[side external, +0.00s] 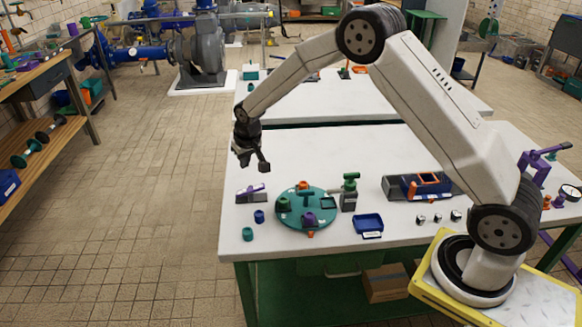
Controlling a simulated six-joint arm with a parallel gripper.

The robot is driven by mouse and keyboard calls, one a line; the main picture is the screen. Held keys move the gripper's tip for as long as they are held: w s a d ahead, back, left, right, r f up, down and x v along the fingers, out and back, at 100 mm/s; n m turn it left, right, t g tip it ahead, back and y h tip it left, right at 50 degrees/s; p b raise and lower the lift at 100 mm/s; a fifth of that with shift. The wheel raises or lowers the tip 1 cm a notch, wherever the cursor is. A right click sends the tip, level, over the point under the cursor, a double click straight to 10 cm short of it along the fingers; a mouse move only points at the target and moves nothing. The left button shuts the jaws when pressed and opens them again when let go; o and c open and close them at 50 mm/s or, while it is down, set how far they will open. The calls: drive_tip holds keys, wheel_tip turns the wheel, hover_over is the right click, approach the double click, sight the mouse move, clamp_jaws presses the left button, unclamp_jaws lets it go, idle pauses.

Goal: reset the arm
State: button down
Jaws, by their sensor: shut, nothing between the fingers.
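My gripper (253,160) hangs above the far left part of the white table (340,150), pointing down. It is shut and holds nothing. My arm reaches from its base at the right, up and over to the left. The gripper is apart from the objects on the table. A teal round plate (318,221) with several coloured pieces on it stands in front of the gripper and to its right.
A grey block with a purple piece (252,194) lies below the gripper. A green-topped valve (350,190), a blue tray (368,224), an orange-and-blue frame (426,185) and small metal pieces (437,217) stand farther right. The table's middle back is clear.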

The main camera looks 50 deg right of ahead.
drive_tip(key=s+a+r+n, duration=0.1)
drive_tip(key=s+r, duration=0.2)
drive_tip(key=s, duration=1.1)
drive_tip(key=s+a+r+n, duration=0.1)
drive_tip(key=s+r, duration=0.1)
drive_tip(key=s, duration=1.3)
drive_tip(key=shift+a+r+g+y, duration=0.15)
drive_tip(key=shift+r+g+y, duration=0.15)
drive_tip(key=shift+r, duration=0.1)
